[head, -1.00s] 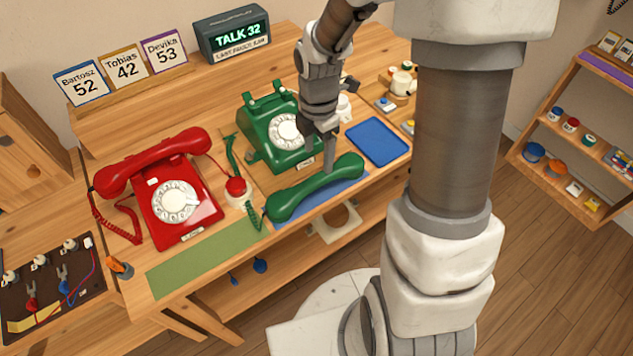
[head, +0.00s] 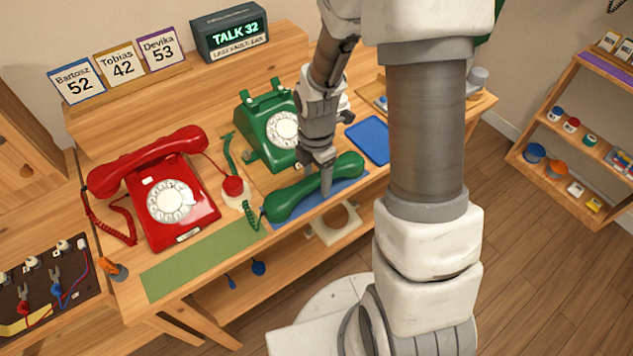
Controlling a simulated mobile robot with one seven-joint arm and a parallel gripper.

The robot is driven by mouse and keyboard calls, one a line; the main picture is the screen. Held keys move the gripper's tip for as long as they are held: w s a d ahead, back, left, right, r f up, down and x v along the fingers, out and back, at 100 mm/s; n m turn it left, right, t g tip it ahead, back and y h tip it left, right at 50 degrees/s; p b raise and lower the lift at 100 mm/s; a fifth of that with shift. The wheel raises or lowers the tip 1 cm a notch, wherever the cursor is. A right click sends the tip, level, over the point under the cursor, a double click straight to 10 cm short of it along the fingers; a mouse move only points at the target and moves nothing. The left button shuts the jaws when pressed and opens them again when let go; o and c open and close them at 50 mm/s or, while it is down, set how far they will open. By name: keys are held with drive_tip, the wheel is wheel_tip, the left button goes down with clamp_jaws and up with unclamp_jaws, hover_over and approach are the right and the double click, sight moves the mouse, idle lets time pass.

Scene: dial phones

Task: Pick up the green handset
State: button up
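The green handset (head: 290,203) lies off its cradle on a blue mat (head: 350,188) at the table's front edge. It points from lower left to upper right. My gripper (head: 317,178) is down at the middle of the handset, with its fingers apart. One finger is in front of the handset's grip and the other is on the far side, partly hidden. I cannot tell whether the fingers touch it. The green dial phone (head: 262,142) stands just behind, its cradle empty. A green coiled cord (head: 250,214) hangs by the handset's left end.
A red dial phone (head: 181,203) with its handset on stands left. A red button (head: 233,186) on a white base sits between the phones. A green mat (head: 200,262) lies empty in front. A blue pad (head: 368,140) lies right. A sign reads TALK 32 (head: 235,36).

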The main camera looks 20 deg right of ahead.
clamp_jaws()
drive_tip(key=shift+r, duration=0.1)
idle(0.3)
